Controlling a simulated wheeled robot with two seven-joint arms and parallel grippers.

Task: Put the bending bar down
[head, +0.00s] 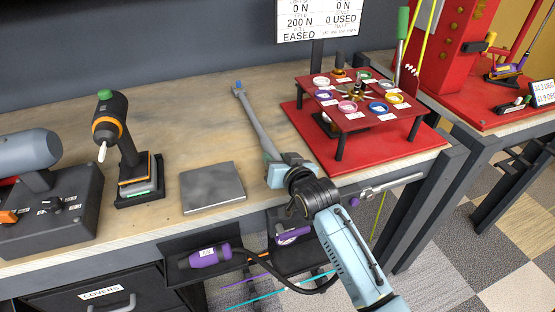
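The bending bar (258,116) is a long grey rod with a blue tip at its far end. It points away from me over the wooden bench, tilted to the left in the picture. My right gripper (275,166), on the light blue arm from the lower right, is at the bar's near end and appears shut on it. The fingers are partly hidden by the gripper body and wrist. I cannot tell whether the bar touches the bench top. My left gripper is not in view.
A grey metal plate (212,187) lies left of the gripper. A cordless drill (110,125) stands further left beside a grey machine (50,205). A red stand with colored rings (355,105) is to the right. The wooden bench (180,110) is clear behind the plate.

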